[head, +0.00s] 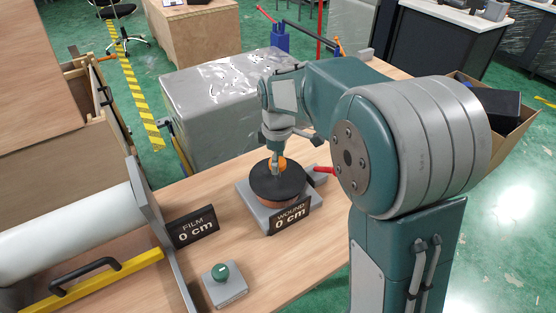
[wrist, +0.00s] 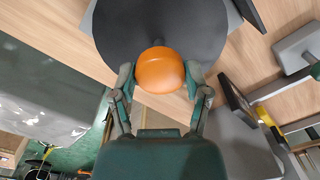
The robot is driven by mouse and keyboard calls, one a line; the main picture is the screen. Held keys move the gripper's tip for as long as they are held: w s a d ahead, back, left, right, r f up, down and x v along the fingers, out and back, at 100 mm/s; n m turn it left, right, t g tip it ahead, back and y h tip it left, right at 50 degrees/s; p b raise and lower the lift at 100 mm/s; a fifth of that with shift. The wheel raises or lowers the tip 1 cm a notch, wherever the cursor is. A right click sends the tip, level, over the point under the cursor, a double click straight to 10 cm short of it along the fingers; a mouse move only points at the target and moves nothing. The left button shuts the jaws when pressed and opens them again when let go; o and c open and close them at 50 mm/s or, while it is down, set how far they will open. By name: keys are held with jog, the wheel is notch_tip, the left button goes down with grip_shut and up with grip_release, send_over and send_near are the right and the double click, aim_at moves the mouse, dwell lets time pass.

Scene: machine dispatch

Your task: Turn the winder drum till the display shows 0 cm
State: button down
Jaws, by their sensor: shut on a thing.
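The winder drum (head: 279,184) has a black round top and stands on a grey base (head: 246,197) on the wooden table. An orange knob (wrist: 160,70) sits on the drum's black top, which also shows in the wrist view (wrist: 120,40). My gripper (head: 276,166) comes down from above with its fingers on both sides of the knob, shut on it. The WOUND display (head: 290,216) in front of the drum reads 0 cm. The FILM display (head: 193,226) to its left also reads 0 cm.
A green button on a grey box (head: 224,285) stands at the table front. A white film roll (head: 70,235) with a yellow bar (head: 95,280) lies at the left. A grey wrapped block (head: 215,100) stands behind. A cardboard box (head: 515,130) is at the right.

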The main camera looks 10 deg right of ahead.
dwell(0.3)
jog(key=shift+c, duration=0.3)
grip_release()
jog(key=shift+w+a, duration=0.1)
notch_tip(320, 180, up, 12)
jog(key=shift+w+a+f, duration=0.1)
jog(key=shift+f, duration=0.05)
dwell(0.3)
